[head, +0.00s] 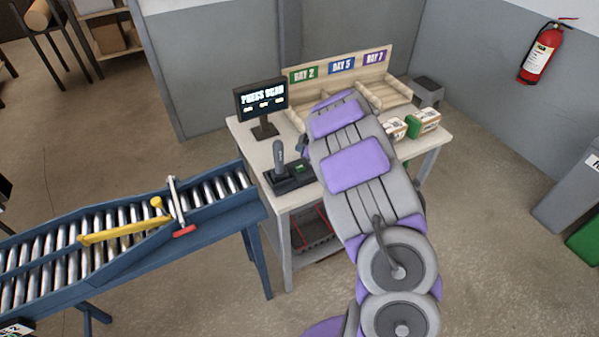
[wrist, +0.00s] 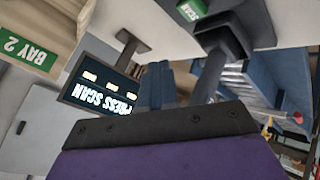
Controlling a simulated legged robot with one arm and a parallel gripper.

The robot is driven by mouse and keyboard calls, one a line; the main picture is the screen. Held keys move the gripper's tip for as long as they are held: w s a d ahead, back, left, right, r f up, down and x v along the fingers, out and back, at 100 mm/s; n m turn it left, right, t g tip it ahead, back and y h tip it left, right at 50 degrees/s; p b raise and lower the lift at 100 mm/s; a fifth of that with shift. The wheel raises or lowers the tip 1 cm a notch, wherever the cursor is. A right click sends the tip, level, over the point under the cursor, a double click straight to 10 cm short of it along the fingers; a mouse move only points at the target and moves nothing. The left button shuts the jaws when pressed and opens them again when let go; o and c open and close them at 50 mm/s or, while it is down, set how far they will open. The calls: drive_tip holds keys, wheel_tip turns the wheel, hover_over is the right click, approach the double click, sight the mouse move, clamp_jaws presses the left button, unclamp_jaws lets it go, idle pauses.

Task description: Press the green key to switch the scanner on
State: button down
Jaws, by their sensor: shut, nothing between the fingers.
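The green key (head: 299,168) sits on the black base (head: 287,184) of the scanner stand on the table. It also shows at the top of the wrist view (wrist: 190,9), with the word SCAN beside it. The grey scanner (head: 279,155) stands upright on the base, left of the key. The monitor (head: 262,102) reads PRESS SCAN; it shows upside down in the wrist view (wrist: 103,92). My gripper (head: 302,146) is shut and empty, apparently above and behind the key, with a visible gap. My arm hides much of it. Its dark fingers (wrist: 163,84) show in the wrist view.
A wooden rack (head: 365,85) with BAY 2, BAY 5 and BAY 7 signs stands along the table's back. Parcels (head: 424,119) lie right of my arm. A roller conveyor (head: 120,235) with a yellow bar ends left of the table (head: 278,205).

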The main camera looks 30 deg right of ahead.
sight(301, 168)
drive_tip(key=f+b, duration=0.2)
drive_tip(key=f, duration=0.1)
drive_tip(key=f+b, duration=0.2)
drive_tip(key=shift+a, duration=0.4)
drive_tip(key=shift+d+f, duration=0.1)
drive_tip(key=shift+f, duration=0.1)
drive_tip(key=shift+d, duration=0.4)
drive_tip(key=shift+a, duration=0.1)
drive_tip(key=shift+a, duration=0.25)
drive_tip(key=shift+d, duration=0.25)
drive_tip(key=shift+a, duration=0.15)
drive_tip(key=shift+f, duration=0.15)
